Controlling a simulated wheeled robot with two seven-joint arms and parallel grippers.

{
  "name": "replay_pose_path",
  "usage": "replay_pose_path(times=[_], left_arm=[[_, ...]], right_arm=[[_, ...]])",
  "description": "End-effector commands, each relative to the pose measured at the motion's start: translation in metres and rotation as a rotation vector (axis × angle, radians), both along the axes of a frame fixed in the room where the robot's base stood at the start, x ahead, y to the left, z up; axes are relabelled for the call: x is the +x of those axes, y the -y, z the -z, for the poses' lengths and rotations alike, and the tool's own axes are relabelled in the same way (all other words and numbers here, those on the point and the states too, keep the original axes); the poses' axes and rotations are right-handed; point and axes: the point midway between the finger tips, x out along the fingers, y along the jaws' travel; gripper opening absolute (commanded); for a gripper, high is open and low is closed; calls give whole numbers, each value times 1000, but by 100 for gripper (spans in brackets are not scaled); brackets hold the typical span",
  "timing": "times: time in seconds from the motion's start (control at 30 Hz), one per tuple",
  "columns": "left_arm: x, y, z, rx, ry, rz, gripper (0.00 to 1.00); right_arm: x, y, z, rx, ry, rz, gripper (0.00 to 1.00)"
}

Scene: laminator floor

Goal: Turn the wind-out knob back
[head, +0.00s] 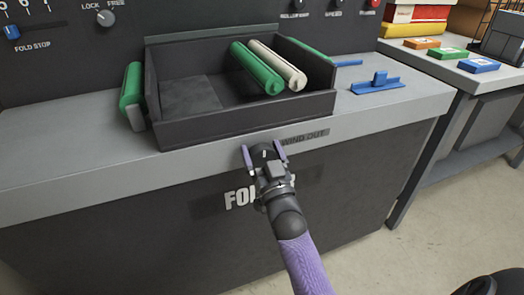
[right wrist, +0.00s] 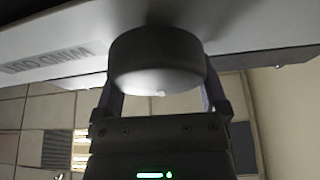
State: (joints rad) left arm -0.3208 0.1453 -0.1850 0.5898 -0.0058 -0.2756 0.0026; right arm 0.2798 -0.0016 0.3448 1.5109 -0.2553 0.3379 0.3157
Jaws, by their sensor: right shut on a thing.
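The wind-out knob (right wrist: 157,62) is a dark round knob on the machine's front edge, below the tray. In the head view the knob (head: 263,153) shows small between my right gripper's fingers, with a light mark on it. My right gripper (head: 264,155) has its purple fingers on either side of the knob and is shut on it. In the right wrist view the fingers (right wrist: 160,98) reach up along both sides of the knob. The label "WIND OUT" (head: 304,138) is beside the knob. My left gripper is out of view.
A dark open tray (head: 230,128) above the knob holds a green roll (head: 256,68) and a cream roll (head: 277,65). A blue T-shaped piece (head: 377,84) lies on the right counter. The floor at right is mostly clear.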

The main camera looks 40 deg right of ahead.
Motion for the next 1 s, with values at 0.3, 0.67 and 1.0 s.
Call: replay_pose_path(times=[0.3, 0.67, 1.0], left_arm=[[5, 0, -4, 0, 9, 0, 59], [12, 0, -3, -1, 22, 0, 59], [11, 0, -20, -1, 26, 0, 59]], right_arm=[[0, -2, 2, -95, -28, -1, 33], [-1, -2, 2, -94, -27, 0, 100], [-55, -15, 23, -93, -30, 1, 100]])
